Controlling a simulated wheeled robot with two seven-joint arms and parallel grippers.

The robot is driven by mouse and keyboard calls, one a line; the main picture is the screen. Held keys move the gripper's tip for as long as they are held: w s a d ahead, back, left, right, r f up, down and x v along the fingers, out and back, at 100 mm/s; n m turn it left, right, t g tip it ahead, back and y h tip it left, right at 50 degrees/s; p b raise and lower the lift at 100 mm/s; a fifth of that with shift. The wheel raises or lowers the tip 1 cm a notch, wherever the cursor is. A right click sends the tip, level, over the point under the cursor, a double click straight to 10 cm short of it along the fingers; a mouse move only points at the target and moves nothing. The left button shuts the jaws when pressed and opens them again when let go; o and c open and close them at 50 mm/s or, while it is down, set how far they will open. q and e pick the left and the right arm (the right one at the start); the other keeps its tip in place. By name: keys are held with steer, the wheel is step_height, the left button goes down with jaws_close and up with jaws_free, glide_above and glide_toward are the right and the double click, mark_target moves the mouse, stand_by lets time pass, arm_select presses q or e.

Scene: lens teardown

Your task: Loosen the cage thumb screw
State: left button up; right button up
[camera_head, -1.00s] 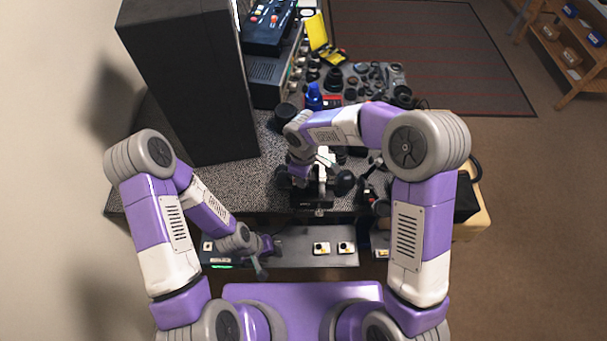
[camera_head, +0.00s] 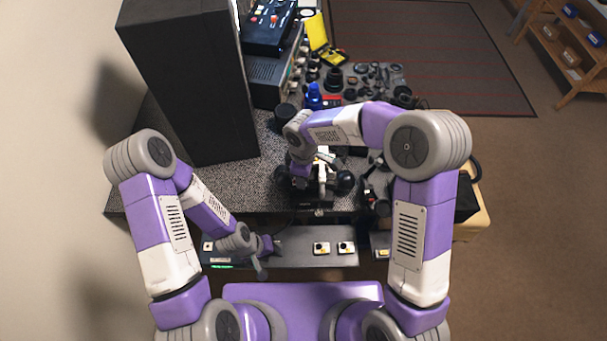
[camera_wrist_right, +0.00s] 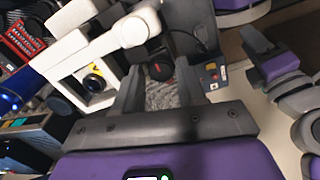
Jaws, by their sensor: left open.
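In the right wrist view, a dark round knob with a red mark (camera_wrist_right: 160,69), which looks like the thumb screw, sits between the tips of my right gripper (camera_wrist_right: 160,78). The fingers are apart with the knob filling the space at their tips; whether they press on it is unclear. The white cage (camera_wrist_right: 72,58) stands left of the fingers, with a dark round lens-like part in it. In the head view the cage (camera_head: 323,178) is partly hidden by my right arm. My left gripper (camera_head: 268,256) is open and empty, low at the table's front, away from the cage.
A tall black cabinet (camera_head: 190,85) stands at the left rear of the speckled table (camera_head: 235,185). A blue bottle (camera_head: 314,97) and several dark lens parts lie behind the cage. A front ledge (camera_head: 296,248) carries small boxes with buttons.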

step_height(320, 180, up, 8)
steer(key=shift+f, duration=0.25)
steer(key=shift+s, duration=0.1)
stand_by(0.7)
